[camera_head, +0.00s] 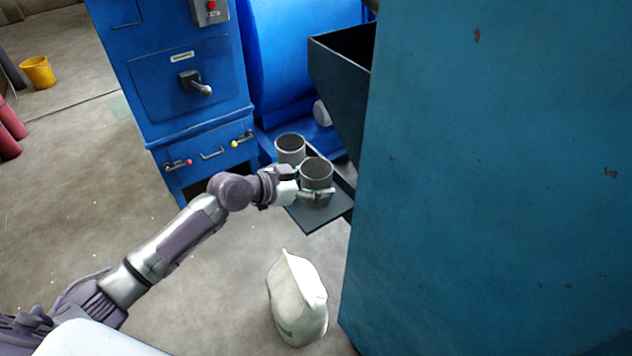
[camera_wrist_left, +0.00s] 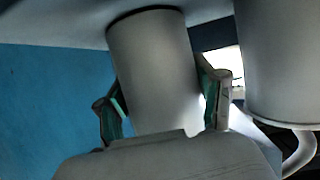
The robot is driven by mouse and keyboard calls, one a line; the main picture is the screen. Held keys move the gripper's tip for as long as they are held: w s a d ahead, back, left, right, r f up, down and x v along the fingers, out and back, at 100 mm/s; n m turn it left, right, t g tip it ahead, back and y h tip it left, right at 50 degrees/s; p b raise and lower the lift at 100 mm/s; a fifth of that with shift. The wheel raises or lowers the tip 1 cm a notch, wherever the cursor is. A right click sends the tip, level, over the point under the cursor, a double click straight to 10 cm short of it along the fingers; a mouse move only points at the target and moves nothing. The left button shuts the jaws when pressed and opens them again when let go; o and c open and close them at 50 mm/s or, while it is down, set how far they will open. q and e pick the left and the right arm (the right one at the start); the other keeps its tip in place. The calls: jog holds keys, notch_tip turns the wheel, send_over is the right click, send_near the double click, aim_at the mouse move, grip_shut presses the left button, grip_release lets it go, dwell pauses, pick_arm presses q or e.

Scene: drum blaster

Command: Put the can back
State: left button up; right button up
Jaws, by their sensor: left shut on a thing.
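A grey open-topped can (camera_head: 316,174) is between the fingers of my left gripper (camera_head: 314,194), at a dark shelf (camera_head: 318,219) beside the blue machine. My left gripper is shut on this can. In the left wrist view the can (camera_wrist_left: 155,75) fills the gap between the two green-edged fingers (camera_wrist_left: 165,112). A second grey can (camera_head: 290,148) stands just behind and to the left; in the left wrist view it shows close on the right (camera_wrist_left: 285,60). Whether the held can touches the shelf is hidden. My right gripper is not in view.
A large teal machine wall (camera_head: 480,180) closes off the right side. A blue cabinet (camera_head: 185,80) with levers and handles stands behind. A white sack (camera_head: 297,298) stands on the floor below the shelf. A yellow bucket (camera_head: 38,73) is far left.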

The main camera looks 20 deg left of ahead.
pick_arm(q)
jog(key=o, duration=1.3)
jog(key=shift+f, duration=0.1)
jog(key=shift+c, duration=0.2)
